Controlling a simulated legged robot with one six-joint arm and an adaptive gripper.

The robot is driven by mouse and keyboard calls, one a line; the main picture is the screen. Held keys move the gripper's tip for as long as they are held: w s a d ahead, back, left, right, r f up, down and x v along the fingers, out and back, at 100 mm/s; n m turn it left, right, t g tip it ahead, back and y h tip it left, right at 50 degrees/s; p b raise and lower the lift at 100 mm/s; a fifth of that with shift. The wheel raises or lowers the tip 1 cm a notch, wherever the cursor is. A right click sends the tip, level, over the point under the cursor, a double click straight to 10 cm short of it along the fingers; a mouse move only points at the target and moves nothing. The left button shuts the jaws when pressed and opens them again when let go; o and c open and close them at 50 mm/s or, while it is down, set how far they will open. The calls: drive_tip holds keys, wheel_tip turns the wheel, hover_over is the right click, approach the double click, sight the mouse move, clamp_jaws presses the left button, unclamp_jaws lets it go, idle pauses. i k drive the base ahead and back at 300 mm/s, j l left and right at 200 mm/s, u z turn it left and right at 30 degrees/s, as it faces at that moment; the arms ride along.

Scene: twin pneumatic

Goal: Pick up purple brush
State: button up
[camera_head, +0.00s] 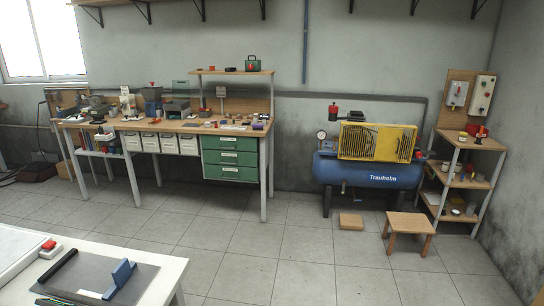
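I cannot make out a purple brush for certain. A small bluish-purple item (258,126) lies at the right end of the long workbench top, too small to identify. A blue upright piece with a flat foot (120,278) stands on a grey mat (95,269) on the near white table at the lower left. It looks more blue than purple, and I cannot tell if it is a brush. My gripper is not in view.
A black bar (58,266) lies on the mat beside a red-topped box (49,248). The cluttered workbench (170,126) has green drawers (230,158). A blue compressor tank (368,173), low stool (409,224) and corner shelf (465,176) stand right. The tiled floor between is mostly clear.

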sight(260, 127)
drive_tip(key=i, duration=1.4)
drive_tip(key=i+u, duration=0.25)
drive_tip(key=i, duration=0.25)
drive_tip(key=i+u, duration=0.25)
drive_tip(key=i, duration=0.2)
drive_tip(key=i+l+u, duration=0.25)
drive_tip(key=i, duration=0.25)
drive_tip(key=i+j+u, duration=0.2)
drive_tip(key=i, duration=0.4)
drive_tip(key=i+j+u, duration=0.1)
drive_tip(key=i+u, duration=0.15)
drive_tip(key=i, duration=0.4)
drive_tip(key=i+j+z, duration=0.85)
drive_tip(key=i+j, duration=0.2)
drive_tip(key=j, duration=0.15)
